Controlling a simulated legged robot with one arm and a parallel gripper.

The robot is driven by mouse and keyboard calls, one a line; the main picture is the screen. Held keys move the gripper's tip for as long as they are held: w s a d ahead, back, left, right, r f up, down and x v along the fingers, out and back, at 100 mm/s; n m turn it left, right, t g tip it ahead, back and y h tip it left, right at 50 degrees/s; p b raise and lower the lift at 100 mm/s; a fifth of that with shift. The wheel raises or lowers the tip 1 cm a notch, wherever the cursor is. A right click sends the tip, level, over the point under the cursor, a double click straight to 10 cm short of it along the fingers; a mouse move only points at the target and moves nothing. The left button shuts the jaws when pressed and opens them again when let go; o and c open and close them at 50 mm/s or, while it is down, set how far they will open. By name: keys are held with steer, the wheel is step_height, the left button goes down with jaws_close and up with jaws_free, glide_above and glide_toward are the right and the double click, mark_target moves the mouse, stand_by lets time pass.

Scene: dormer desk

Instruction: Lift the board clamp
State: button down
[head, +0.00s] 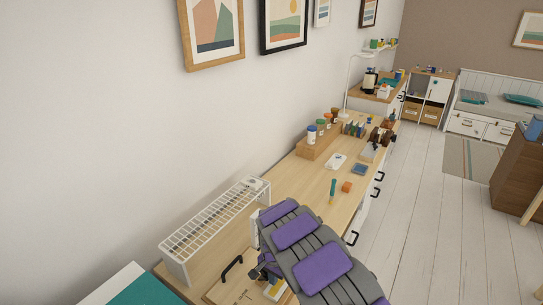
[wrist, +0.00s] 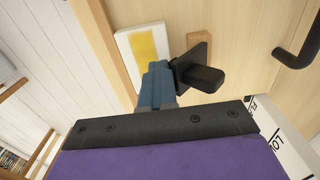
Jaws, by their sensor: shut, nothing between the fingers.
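The board clamp (wrist: 158,84), as I take it, is a blue-grey piece with a black plate and a stubby black handle, over the pale wood in the wrist view. In the head view, dark bluish parts beside my arm's end (head: 266,270) may be the clamp or my gripper; I cannot tell. My gripper (wrist: 165,126) shows as a black screwed bar with a purple pad, directly in front of the clamp's lower end. It is shut and holds nothing. The bar hides that lower end, so contact is unclear.
A white card with a yellow patch (wrist: 146,45) lies beside the clamp. A black handle (head: 232,267) stands up from the wood on the left. A white wire rack (head: 216,226) runs along the wall. Bottles in a wooden holder (head: 318,142) stand farther back.

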steer(key=shift+w+a, duration=0.2)
steer(key=shift+a, duration=0.1)
steer(key=shift+r, duration=0.15)
steer(key=shift+w+a+r+p, duration=0.2)
steer(key=shift+a+r+p, duration=0.2)
steer(key=shift+r, duration=0.4)
steer(key=shift+s+r, duration=0.1)
steer(key=shift+r, duration=0.6)
steer(key=shift+d+r+p, duration=0.25)
steer(key=shift+r+p, duration=0.05)
steer(key=shift+r, duration=0.35)
steer(key=shift+d+r+p, duration=0.2)
steer(key=shift+r+p, duration=0.1)
steer(key=shift+r, duration=0.3)
steer(key=shift+a+r+p, duration=0.15)
steer(key=shift+a+r, duration=0.05)
steer(key=shift+r, duration=0.35)
steer(key=shift+a+r+p, duration=0.15)
steer(key=shift+r, duration=0.35)
steer(key=shift+d, duration=0.15)
